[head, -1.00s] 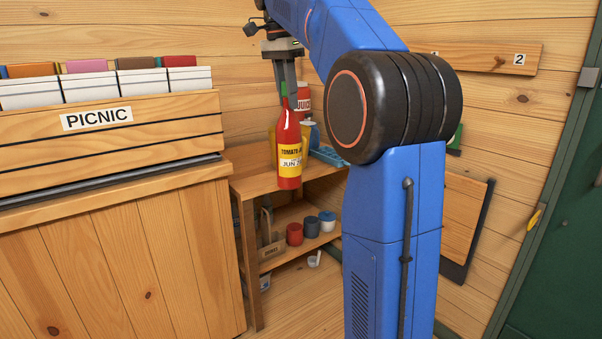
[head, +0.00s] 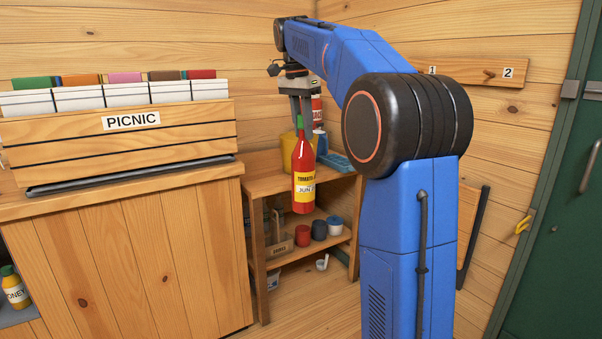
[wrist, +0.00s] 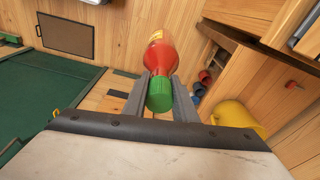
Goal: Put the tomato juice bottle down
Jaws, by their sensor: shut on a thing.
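The tomato juice bottle (head: 304,174) is red with a green cap and a yellow label, and hangs upright in the head view. My gripper (head: 301,130) is shut on it near the cap and holds it from above. In the head view the bottle is in front of the small wooden shelf (head: 262,187), and no surface touches its base that I can see. In the wrist view the green cap and red bottle (wrist: 154,68) sit between my two grey fingers (wrist: 159,92).
Cups, including a red one (head: 302,236), stand on the lower shelf. A PICNIC crate (head: 60,140) sits on the counter (head: 120,192) at left.

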